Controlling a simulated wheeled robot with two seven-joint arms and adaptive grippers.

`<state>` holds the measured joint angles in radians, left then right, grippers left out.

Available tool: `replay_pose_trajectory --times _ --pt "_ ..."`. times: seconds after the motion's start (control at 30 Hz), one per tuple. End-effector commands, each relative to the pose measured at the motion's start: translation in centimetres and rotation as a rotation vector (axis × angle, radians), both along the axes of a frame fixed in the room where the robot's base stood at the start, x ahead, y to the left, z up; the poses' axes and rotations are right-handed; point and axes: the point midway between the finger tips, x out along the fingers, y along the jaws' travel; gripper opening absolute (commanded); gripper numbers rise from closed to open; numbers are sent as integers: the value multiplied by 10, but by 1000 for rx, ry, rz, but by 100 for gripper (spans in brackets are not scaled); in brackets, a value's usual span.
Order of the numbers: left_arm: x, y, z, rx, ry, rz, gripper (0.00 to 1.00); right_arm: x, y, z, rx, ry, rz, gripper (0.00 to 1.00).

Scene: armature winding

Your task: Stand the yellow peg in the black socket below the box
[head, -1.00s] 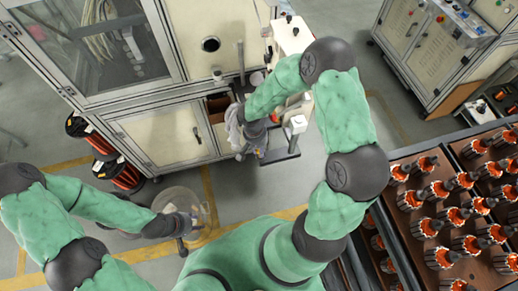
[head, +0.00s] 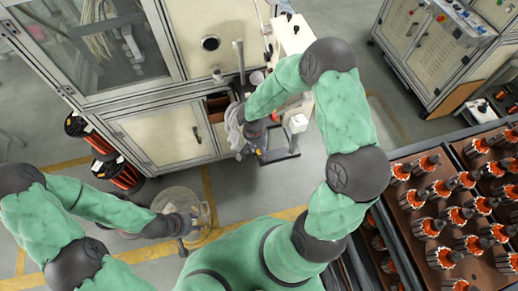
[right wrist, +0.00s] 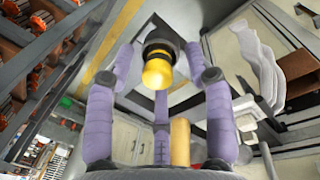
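The yellow peg (right wrist: 156,73) shows nearly end-on at the upper middle of the right wrist view. The black socket (right wrist: 158,45) shows as a dark ring around its far part; how deep the peg sits cannot be told. My right gripper (right wrist: 160,70) has its purple fingers spread around the peg, with gaps at the sides. I cannot make out which part is the box.
A large cabinet (head: 165,135) stands behind my right gripper. A white post (head: 298,122) on a dark base stands just right of it. Racks of armatures (head: 440,215) fill the right side. Wire spools (head: 120,172) stand at the left. A round stool-like disc (head: 180,200) is beside my left gripper.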

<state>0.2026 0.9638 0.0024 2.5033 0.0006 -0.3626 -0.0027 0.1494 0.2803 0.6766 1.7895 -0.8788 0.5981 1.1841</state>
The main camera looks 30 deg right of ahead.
Motion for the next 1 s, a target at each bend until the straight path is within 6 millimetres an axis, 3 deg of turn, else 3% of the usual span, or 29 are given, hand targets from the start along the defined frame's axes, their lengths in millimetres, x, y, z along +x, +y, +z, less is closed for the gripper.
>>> replay_pose_trajectory --times 0.27,0.7,1.0 --pt "0 0 0 0 0 0 40 2 0 9 -2 -3 -2 53" --pt "0 0 0 0 0 0 40 8 8 88 0 -5 -1 53" --pt "0 0 0 0 0 0 40 10 11 117 0 -1 1 53"
